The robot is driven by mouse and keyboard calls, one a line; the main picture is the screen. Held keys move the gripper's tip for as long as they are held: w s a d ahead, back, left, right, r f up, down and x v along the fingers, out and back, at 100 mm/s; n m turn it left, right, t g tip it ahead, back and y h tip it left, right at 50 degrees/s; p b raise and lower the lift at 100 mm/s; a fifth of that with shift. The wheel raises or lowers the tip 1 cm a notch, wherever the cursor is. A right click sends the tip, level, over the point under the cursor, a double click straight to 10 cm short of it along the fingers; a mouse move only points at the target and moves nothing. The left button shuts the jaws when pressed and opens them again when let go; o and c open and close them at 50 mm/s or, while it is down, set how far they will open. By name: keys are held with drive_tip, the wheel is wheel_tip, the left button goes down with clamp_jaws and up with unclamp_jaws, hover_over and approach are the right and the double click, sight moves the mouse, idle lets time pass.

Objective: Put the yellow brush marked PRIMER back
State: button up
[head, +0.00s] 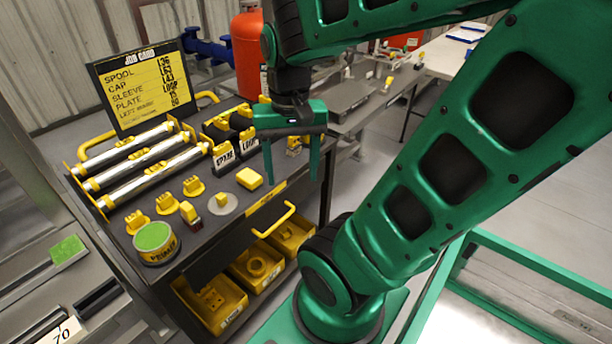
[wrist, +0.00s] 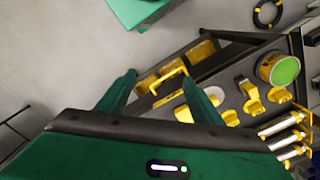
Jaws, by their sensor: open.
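My gripper (head: 291,182) is open and empty, fingers pointing down, over the front right part of the dark cart top (head: 232,217). In the wrist view its fingers (wrist: 158,77) stand apart with nothing between them. A round yellow tin (head: 156,252) with a green top and a label that seems to read PRIMER stands at the cart's front left corner; it also shows in the wrist view (wrist: 279,69). Beside it stands a small yellow piece with a dark red and pale lower part (head: 190,216), possibly the brush. I cannot read any mark on it.
Yellow blocks (head: 249,179) and several yellow pieces sit on the cart. Silver rods (head: 130,152) lie behind them, below a job card board (head: 142,87). A yellow handle (head: 274,220) juts out over yellow bins (head: 256,263). A grey bench (head: 60,290) stands left.

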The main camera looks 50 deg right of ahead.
drive_tip(key=s, duration=0.1)
drive_tip(key=s+n, duration=0.1)
drive_tip(key=s+d+n, duration=0.1)
drive_tip(key=s, duration=0.1)
drive_tip(key=shift+d+f, duration=0.1)
drive_tip(key=shift+f, duration=0.25)
drive_tip(key=shift+w+f, duration=0.25)
drive_tip(key=shift+w, duration=0.35)
